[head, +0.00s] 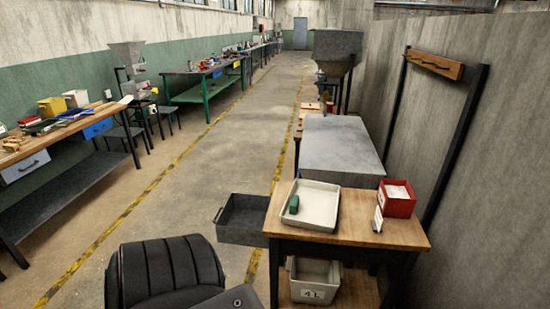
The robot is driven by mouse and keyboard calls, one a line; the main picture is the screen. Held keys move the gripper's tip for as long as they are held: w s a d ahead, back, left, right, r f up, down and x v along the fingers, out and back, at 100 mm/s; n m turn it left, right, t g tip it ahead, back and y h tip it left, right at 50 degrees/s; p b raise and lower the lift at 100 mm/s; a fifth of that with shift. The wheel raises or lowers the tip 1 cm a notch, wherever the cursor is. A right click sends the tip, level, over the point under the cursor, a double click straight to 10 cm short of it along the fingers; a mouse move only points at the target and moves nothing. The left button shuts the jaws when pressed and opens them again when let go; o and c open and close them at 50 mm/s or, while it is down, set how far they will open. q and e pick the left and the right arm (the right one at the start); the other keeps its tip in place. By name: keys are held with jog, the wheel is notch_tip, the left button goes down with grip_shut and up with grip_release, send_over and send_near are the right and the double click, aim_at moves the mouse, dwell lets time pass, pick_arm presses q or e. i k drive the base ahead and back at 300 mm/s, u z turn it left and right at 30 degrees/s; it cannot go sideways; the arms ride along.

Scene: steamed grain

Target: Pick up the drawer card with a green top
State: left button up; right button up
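I cannot clearly make out a card with a green top. A small white card (378,219) stands upright at the right of the near wooden table, beside a red box; its top edge is too small to read for colour. A small dark green object (294,205) lies in the white tray (317,222) on the same table; I cannot tell what it is. A dark grey drawer (243,219) stands open at the table's left side and looks empty. Neither of my grippers is in view.
A red box (397,198) with white contents stands on the near table (345,237). A white bin (315,281) is on the shelf below. A black chair (168,273) is in front, left. Cluttered workbenches line the left wall; the aisle (215,160) is clear.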

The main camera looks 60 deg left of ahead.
aim_at(294, 205)
jog(key=u, duration=0.7)
jog(key=i, duration=0.65)
jog(key=u, duration=0.4)
